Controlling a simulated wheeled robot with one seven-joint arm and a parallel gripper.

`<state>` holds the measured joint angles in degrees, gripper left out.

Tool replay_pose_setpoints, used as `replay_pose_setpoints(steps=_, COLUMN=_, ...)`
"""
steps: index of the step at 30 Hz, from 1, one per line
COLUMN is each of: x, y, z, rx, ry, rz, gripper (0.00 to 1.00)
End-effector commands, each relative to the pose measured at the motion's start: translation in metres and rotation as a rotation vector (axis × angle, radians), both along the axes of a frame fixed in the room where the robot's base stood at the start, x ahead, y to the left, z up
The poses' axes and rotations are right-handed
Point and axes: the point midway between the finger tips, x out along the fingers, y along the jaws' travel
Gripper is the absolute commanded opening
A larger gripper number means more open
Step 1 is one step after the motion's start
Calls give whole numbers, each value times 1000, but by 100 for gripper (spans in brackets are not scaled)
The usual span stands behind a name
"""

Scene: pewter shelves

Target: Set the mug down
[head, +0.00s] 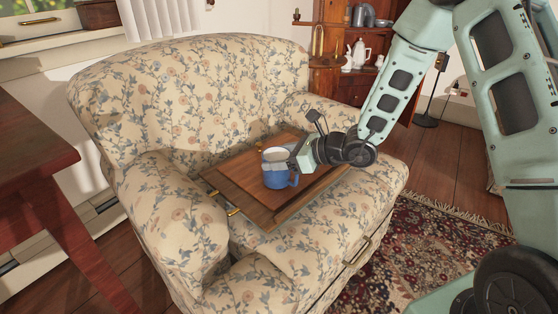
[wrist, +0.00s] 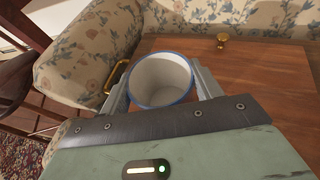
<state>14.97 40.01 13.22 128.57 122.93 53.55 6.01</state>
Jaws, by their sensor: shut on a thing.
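The mug (head: 274,177) is blue below and whitish above, and it is upright in the head view. In the wrist view, I look down into the mug (wrist: 161,82), which has a pale, empty inside and a blue rim. My gripper (head: 296,161) is shut on the mug, with a finger on each side of it in the wrist view (wrist: 164,92). The mug is at or just above a brown wooden board (head: 232,173) with brass handles, lying on the armchair seat. I cannot tell whether its base touches the board; the base is hidden in the wrist view.
The floral armchair (head: 200,100) has raised arms and a back around the board. A reddish wooden table (head: 35,150) stands at the left. A shelf (head: 325,75) with pots is behind. The board right of the mug is clear in the wrist view (wrist: 260,85).

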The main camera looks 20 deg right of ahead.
Motion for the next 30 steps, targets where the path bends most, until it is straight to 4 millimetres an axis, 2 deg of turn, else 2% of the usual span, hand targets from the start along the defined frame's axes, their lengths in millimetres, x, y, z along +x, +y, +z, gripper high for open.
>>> replay_pose_setpoints(steps=10, x=0, y=0, z=-3, rx=1, ry=-3, rz=1, gripper=32)
replay_pose_setpoints(steps=11, x=0, y=0, z=-3, rx=0, ry=-3, rz=1, gripper=66)
replay_pose_setpoints(steps=13, x=0, y=0, z=-2, rx=0, ry=-3, rz=1, gripper=86)
replay_pose_setpoints(steps=21, x=0, y=0, z=-2, rx=0, ry=-3, rz=1, gripper=86)
replay_pose_setpoints(steps=25, x=0, y=0, z=5, rx=0, ry=-2, rz=1, gripper=86)
replay_pose_setpoints(steps=30, x=-18, y=-21, z=16, rx=0, ry=-1, rz=-2, gripper=86)
